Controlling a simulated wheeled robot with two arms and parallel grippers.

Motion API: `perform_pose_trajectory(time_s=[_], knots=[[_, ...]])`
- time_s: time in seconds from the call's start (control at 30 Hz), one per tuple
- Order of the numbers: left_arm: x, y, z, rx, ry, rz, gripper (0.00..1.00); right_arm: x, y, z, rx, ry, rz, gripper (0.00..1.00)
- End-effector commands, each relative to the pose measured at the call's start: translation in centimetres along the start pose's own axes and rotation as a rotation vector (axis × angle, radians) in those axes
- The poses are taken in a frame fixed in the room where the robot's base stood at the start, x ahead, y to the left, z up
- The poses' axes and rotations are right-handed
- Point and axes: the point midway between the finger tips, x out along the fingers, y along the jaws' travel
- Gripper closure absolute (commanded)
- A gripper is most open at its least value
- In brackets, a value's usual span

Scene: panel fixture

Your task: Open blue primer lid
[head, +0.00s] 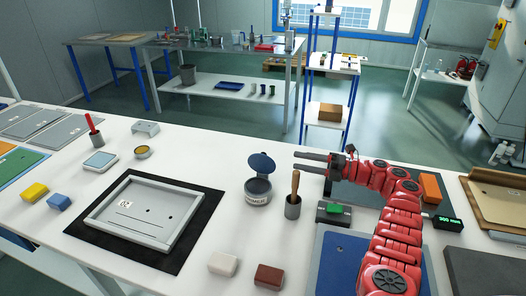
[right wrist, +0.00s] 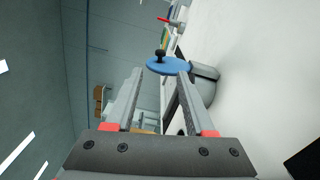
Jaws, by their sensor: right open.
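The primer can (head: 257,192) is a grey tin with a printed label, standing on the white table right of the framed panel. Its blue lid (head: 262,163) is raised and tilted up at the can's far side, with the dark mouth showing. My right gripper (head: 298,161) is open and empty, just right of the lid and apart from it. In the right wrist view the blue lid (right wrist: 168,66) with its dark knob (right wrist: 160,54) shows beyond the fingertips, beside the grey can (right wrist: 206,82). My left gripper is not in view.
A brush in a grey cup (head: 292,207) stands close right of the can. A framed panel (head: 124,245) on a black mat lies to the left. White (head: 223,264) and dark red (head: 268,278) blocks lie in front. The table behind the can is clear.

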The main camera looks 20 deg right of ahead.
Motion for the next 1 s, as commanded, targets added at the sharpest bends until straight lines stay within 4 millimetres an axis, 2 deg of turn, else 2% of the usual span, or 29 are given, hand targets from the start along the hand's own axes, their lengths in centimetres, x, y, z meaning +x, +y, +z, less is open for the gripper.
perform_pose_trajectory(time_s=[0.03,0.3,0.5,0.7,0.97,1.0], knots=[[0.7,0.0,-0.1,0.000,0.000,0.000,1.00,1.4,0.4,-0.1,-0.001,0.006,0.001,0.46],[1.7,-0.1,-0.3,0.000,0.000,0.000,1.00,7.7,0.3,0.0,0.001,0.002,0.002,0.46],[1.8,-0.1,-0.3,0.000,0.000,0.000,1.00,10.9,0.1,0.0,0.002,-0.002,0.002,0.46],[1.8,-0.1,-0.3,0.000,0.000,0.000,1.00,12.3,0.0,-0.1,0.002,0.001,0.001,0.46],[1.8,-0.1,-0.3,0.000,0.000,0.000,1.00,12.4,0.0,-0.1,0.001,0.001,0.000,0.46],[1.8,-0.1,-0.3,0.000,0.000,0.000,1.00,12.4,0.0,-0.1,0.001,0.001,0.000,0.53]])
